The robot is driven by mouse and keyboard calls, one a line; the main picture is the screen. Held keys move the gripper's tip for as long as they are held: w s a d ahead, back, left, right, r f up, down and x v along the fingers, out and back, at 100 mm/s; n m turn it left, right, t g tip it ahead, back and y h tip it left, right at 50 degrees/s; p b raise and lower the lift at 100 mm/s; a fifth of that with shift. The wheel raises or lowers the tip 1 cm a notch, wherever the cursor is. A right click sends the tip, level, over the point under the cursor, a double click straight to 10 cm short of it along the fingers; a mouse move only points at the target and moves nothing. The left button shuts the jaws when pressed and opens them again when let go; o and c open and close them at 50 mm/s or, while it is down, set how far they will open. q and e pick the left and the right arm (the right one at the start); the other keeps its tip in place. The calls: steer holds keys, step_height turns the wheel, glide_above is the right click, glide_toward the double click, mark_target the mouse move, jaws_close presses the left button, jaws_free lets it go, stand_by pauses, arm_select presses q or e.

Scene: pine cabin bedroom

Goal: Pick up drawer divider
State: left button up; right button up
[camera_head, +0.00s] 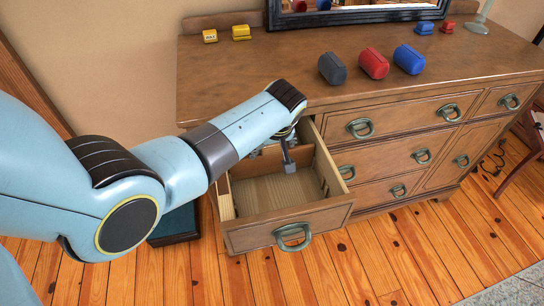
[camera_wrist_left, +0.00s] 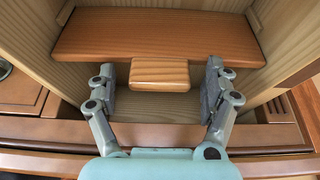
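The drawer divider is a reddish-brown wooden board (camera_wrist_left: 225,38) with a small block-like tab (camera_wrist_left: 160,73) at its middle, seen in the left wrist view. In the head view it shows as a brown panel (camera_head: 252,167) across the open drawer, partly hidden by my left arm. My left gripper (camera_wrist_left: 160,92) is open, with one finger on each side of the tab and a gap to each. In the head view this gripper (camera_head: 288,162) reaches down into the drawer. My right gripper is in neither view.
The pulled-out drawer (camera_head: 288,222) belongs to a wooden dresser (camera_head: 290,62). Its pale floor (camera_head: 275,192) is bare in front of the divider. On top stand dark grey (camera_head: 332,69), red (camera_head: 374,64) and blue (camera_head: 409,59) containers, and small yellow items (camera_head: 241,32) near a mirror.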

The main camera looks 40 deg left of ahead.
arm_select(q)
steer(key=shift+s+f, duration=0.1)
steer(key=c, duration=1.6)
step_height(320, 180, up, 18)
steer(key=p, duration=0.1)
